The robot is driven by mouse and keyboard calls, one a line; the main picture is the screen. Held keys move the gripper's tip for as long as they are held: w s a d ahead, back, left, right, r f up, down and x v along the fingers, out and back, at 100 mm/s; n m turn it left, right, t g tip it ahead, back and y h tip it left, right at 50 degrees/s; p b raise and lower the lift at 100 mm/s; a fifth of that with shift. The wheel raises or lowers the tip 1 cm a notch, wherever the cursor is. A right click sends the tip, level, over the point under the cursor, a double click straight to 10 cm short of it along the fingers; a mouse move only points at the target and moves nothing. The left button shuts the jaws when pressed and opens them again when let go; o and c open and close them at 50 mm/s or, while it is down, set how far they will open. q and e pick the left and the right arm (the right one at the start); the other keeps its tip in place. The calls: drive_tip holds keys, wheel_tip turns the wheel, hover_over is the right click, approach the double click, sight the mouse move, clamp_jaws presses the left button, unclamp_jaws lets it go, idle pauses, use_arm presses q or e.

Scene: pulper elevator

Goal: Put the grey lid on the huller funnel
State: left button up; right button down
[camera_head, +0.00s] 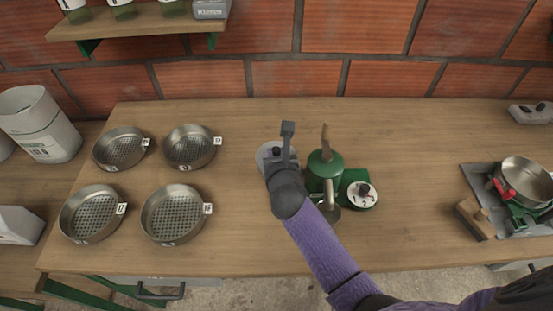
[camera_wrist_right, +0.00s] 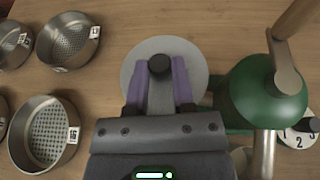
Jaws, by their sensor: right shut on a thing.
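The grey lid (camera_wrist_right: 135,75) is a flat round disc with a black knob (camera_wrist_right: 160,66) at its middle. It also shows in the head view (camera_head: 263,153), partly hidden by my gripper. My right gripper (camera_wrist_right: 160,84) is shut on the knob, its purple fingers on either side. The green huller (camera_head: 325,164) stands just right of the lid and also shows in the wrist view (camera_wrist_right: 262,92). Its funnel opening cannot be made out. I cannot tell how high the lid is above the table. My left gripper is not in view.
A numbered dial (camera_head: 362,196) sits right of the huller, and a wooden-tipped lever (camera_head: 324,140) rises behind it. Several sieve pans, one at the front left (camera_head: 90,214), stand left. A scale with a pan (camera_head: 525,180) stands far right. The table (camera_head: 420,150) between is clear.

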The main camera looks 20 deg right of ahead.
drive_tip(key=shift+f, duration=0.6)
drive_tip(key=c, duration=0.6)
unclamp_jaws()
drive_tip(key=shift+o, duration=0.7)
drive_tip(key=shift+r, duration=0.1)
drive_tip(key=p+v, duration=0.1)
drive_tip(key=v, duration=0.1)
drive_tip(key=r+p+v, duration=0.1)
drive_tip(key=v, duration=0.1)
drive_tip(key=p, duration=0.2)
approach(276, 152)
drive_tip(key=v, duration=0.3)
drive_tip(key=shift+f, duration=0.25)
